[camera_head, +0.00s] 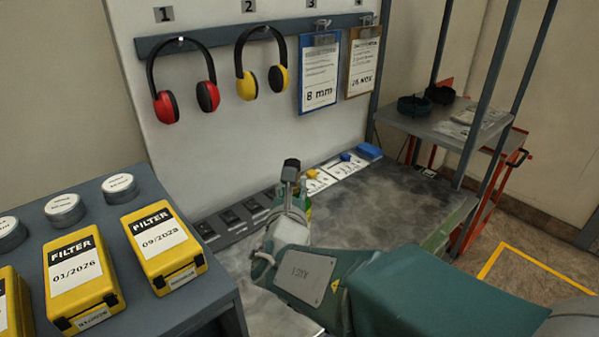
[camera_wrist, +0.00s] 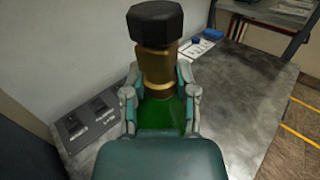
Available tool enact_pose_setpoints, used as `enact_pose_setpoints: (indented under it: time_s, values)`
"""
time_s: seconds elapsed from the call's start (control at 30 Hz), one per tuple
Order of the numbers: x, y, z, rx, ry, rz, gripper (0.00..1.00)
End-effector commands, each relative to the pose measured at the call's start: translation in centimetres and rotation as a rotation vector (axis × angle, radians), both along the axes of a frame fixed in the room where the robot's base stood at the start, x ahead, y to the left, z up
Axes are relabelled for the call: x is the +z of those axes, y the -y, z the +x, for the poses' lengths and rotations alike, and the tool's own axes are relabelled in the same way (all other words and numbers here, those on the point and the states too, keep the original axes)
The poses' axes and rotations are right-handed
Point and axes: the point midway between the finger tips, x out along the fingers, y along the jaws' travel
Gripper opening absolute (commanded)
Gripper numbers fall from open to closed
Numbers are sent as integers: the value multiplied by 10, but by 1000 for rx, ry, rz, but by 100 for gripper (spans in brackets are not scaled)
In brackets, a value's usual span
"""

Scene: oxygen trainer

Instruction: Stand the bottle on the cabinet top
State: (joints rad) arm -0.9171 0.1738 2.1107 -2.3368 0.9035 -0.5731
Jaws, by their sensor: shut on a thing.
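The bottle (camera_wrist: 160,110) is green with a brass neck and a black cap, and it fills the middle of the wrist view. My gripper (camera_wrist: 157,92) is shut on it, with one finger on each side just below the neck. In the head view the bottle (camera_head: 305,197) is mostly hidden behind my gripper (camera_head: 288,207); its dark cap shows above. The bottle is over the grey metal worktop; I cannot tell whether its base touches. The dark grey cabinet top (camera_head: 93,197) at left carries yellow filter boxes (camera_head: 162,240) and round tins (camera_head: 119,187).
Red and yellow ear defenders (camera_head: 183,85) and clipboards (camera_head: 319,72) hang on the back panel. Dark labelled plates (camera_head: 232,219) line the back of the worktop (camera_head: 385,200). A shelf rack (camera_head: 450,125) stands at right. The worktop's middle is clear.

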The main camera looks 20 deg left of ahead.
Motion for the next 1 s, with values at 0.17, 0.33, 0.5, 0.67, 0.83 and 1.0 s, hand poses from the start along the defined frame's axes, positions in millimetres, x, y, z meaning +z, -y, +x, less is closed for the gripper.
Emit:
enact_pose_setpoints:
  time_s: [0.17, 0.33, 0.5, 0.67, 0.83, 1.0]
  values:
    - [-5, 0, 0, 0, 9, 6, 0]
    - [-5, 0, 0, 0, 9, 6, 0]
    - [-10, 0, 0, 0, 2, 2, 71]
    - [-10, 0, 0, 0, 1, 0, 71]
    - [-10, 0, 0, 0, 2, 1, 71]
    - [-8, 2, -10, 2, 1, 3, 71]
